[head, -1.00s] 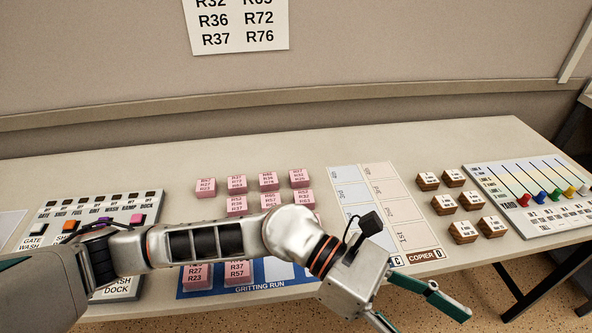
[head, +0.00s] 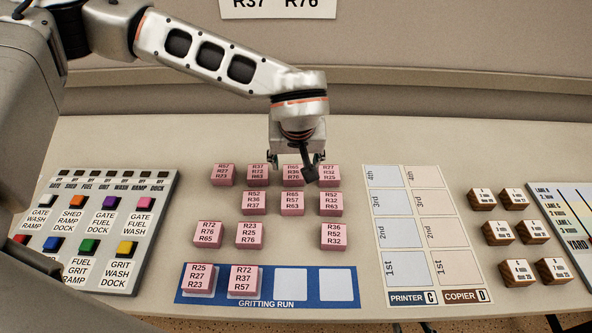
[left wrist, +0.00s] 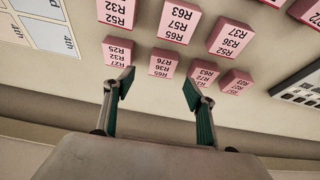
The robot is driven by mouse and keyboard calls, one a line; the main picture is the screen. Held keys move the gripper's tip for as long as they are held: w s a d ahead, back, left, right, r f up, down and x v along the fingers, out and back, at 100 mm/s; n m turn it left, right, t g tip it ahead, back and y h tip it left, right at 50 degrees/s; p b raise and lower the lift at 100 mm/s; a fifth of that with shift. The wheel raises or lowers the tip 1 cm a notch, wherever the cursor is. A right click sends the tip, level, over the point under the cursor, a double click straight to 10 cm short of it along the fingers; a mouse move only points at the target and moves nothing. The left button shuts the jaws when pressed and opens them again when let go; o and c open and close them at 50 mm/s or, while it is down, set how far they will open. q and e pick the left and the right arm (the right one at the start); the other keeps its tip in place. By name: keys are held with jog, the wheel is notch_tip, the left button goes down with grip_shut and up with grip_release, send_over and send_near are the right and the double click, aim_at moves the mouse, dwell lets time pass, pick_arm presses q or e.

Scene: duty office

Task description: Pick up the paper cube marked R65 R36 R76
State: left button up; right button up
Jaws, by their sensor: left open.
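The pink paper cube marked R65 R36 R76 (head: 292,174) stands in the back row on the desk, between the R37 R72 R63 cube (head: 258,174) and the R27 R32 R25 cube (head: 328,174). My left gripper (head: 295,161) is over it and partly covers it in the head view. In the left wrist view the cube (left wrist: 160,66) appears upside down, just beyond and between the fingertips of the gripper (left wrist: 161,80). The jaws are open and empty, apart from the cube. My right gripper is not in view.
More pink cubes stand in rows in front. The blue Gritting Run strip (head: 268,303) holds two cubes at its left. A button panel (head: 95,225) is at left. A printer and copier sheet (head: 412,250) and wooden blocks (head: 521,232) are at right. A wall rises behind.

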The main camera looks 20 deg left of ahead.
aim_at(293, 172)
pick_arm(q)
jog(key=x, duration=0.7)
jog(key=shift+s+a+f, duration=0.1)
jog(key=shift+a+f, duration=0.05)
jog(key=shift+a, duration=0.05)
jog(key=c, duration=1.2)
